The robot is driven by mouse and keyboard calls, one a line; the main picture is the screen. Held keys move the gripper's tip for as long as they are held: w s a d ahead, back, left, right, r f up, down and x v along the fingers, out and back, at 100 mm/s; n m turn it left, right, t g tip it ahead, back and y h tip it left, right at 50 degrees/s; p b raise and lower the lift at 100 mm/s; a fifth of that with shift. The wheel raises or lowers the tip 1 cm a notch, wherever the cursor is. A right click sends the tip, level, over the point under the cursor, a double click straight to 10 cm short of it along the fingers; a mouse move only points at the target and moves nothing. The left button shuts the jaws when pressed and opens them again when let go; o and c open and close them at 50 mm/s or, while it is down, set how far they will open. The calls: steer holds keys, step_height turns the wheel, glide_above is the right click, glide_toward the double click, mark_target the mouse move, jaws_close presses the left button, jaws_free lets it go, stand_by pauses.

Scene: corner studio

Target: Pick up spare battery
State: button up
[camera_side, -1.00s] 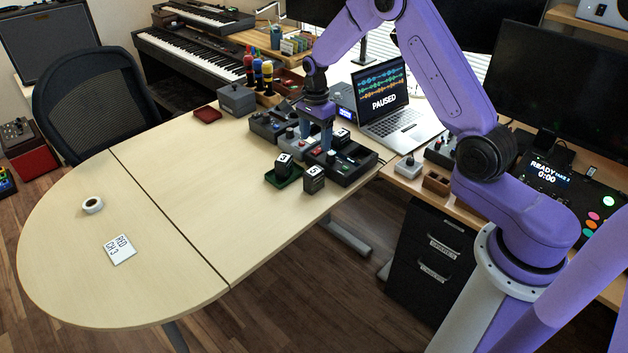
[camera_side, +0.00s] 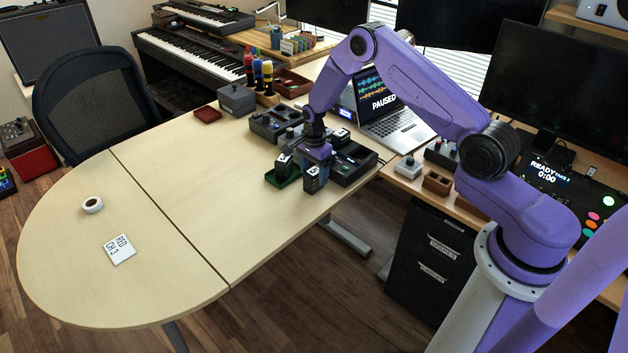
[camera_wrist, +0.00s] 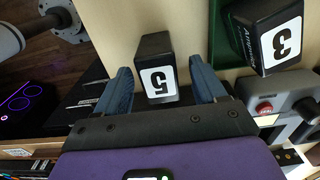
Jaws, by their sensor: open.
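A black battery block (camera_side: 311,184) with a white label stands on the table's right edge; the wrist view shows its label as a 5 on the same block (camera_wrist: 157,82). My gripper (camera_wrist: 159,70) is open, with one blue finger on each side of this block. It also shows in the side view (camera_side: 317,178), low over the block and partly hiding it. Whether the fingers touch the block, I cannot tell. A second black block (camera_wrist: 272,38), labelled 3, stands in a green tray (camera_wrist: 222,45) close by; it shows too in the side view (camera_side: 283,164).
A laptop (camera_side: 395,122) is farther back. A tape roll (camera_side: 92,205) and a white card (camera_side: 119,250) lie on the left of the otherwise clear table.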

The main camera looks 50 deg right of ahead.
steer(key=shift+f, duration=0.95)
steer(key=c, duration=1.3)
steer(key=shift+r, duration=0.15)
